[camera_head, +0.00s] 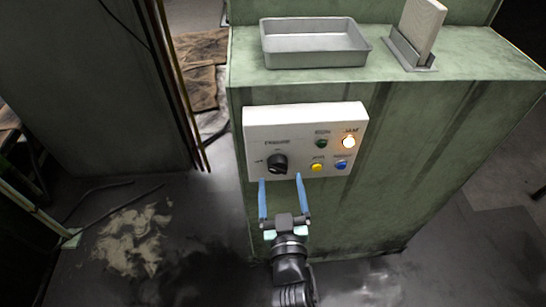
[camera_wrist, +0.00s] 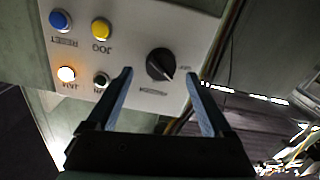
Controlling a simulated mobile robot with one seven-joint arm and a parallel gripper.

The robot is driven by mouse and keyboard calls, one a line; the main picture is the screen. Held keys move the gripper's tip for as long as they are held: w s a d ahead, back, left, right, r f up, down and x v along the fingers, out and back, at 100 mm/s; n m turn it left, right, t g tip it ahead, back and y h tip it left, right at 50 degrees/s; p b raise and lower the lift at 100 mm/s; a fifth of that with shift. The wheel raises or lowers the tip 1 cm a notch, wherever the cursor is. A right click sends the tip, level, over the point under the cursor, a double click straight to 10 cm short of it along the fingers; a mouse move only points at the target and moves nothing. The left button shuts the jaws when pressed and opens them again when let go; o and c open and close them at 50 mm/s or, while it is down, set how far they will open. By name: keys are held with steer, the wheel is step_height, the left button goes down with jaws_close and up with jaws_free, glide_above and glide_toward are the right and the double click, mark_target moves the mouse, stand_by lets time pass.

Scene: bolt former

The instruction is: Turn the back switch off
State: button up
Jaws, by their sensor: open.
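The switch is a black rotary knob (camera_head: 278,163) at the lower left of a white control panel (camera_head: 258,120) on the front of a green machine. The knob also shows in the wrist view (camera_wrist: 161,64), where its pointer mark is too small to read surely. My gripper (camera_head: 280,179) is open and empty, with two blue fingers pointing at the panel's lower edge. In the wrist view my gripper (camera_wrist: 159,73) has its fingertips to either side of the knob, apart from it. I cannot tell the exact gap between the fingertips and the panel.
The panel also has a lit lamp (camera_head: 348,142), a dark green button (camera_head: 321,143), a yellow button (camera_head: 317,167) and a blue button (camera_head: 341,165). A grey metal tray (camera_head: 315,61) and an upright board in a holder (camera_head: 422,30) stand on the machine. Cables hang at left.

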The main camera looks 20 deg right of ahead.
mark_target(279, 172)
steer(key=x, duration=0.2)
steer(key=p+x, duration=0.1)
steer(key=x, duration=0.1)
steer(key=shift+w+r, duration=0.1)
steer(key=shift+r, duration=0.15)
steer(key=m, duration=0.3)
steer(key=shift+f+p, duration=0.1)
steer(key=shift+p, duration=0.3)
steer(key=shift+m+p, duration=0.5)
steer(key=shift+m, duration=0.5)
steer(key=shift+m+p, duration=0.4)
steer(key=shift+m, duration=0.3)
steer(key=shift+f+m, duration=0.1)
steer(key=shift+m, duration=0.5)
jaws_close()
